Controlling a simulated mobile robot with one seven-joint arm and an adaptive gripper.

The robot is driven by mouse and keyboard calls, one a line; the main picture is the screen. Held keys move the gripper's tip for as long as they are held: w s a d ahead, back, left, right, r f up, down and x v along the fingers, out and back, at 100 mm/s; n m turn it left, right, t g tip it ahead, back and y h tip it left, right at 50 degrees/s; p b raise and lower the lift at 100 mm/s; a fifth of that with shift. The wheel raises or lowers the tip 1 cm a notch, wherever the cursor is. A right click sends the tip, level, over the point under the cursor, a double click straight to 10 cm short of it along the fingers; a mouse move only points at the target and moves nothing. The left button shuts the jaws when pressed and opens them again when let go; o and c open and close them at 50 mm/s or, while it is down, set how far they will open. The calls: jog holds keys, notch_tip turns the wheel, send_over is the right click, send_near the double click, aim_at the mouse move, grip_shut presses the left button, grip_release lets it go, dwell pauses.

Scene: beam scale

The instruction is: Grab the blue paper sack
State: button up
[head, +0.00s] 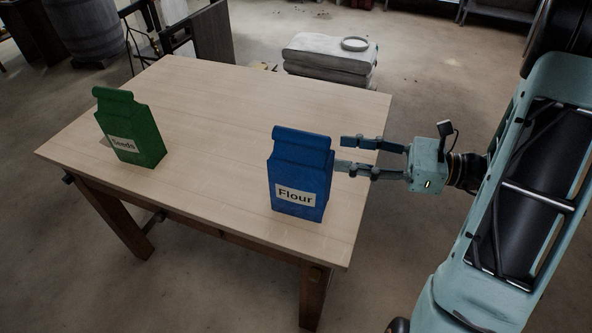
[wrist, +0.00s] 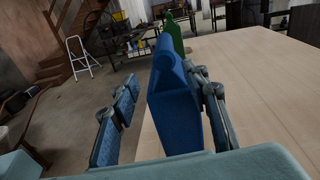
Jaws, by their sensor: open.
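The blue paper sack (head: 298,168), labelled "Flour", stands upright near the table's right front corner. My gripper (head: 342,154) is open just right of the sack in the head view, with its fingers pointing left towards it. In the wrist view the blue sack (wrist: 173,105) shows between my two spread fingers (wrist: 165,112), closer to the right one. The left finger has a clear gap to it. I cannot tell whether the right finger touches the sack.
A green sack (head: 131,128) labelled "Seeds" stands on the left of the wooden table (head: 220,110). It also shows behind the blue sack in the wrist view (wrist: 175,36). The table between and behind the sacks is clear. Grey stacked bags (head: 330,58) lie beyond the table.

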jog(key=m+t, duration=0.1)
send_over(301, 174)
jog(key=w, duration=0.5)
jog(key=shift+s+r, duration=0.15)
jog(key=shift+r, duration=0.25)
jog(key=shift+c, duration=0.4)
grip_shut()
jog(key=shift+r+y+p, duration=0.2)
jog(key=shift+y+p, duration=0.1)
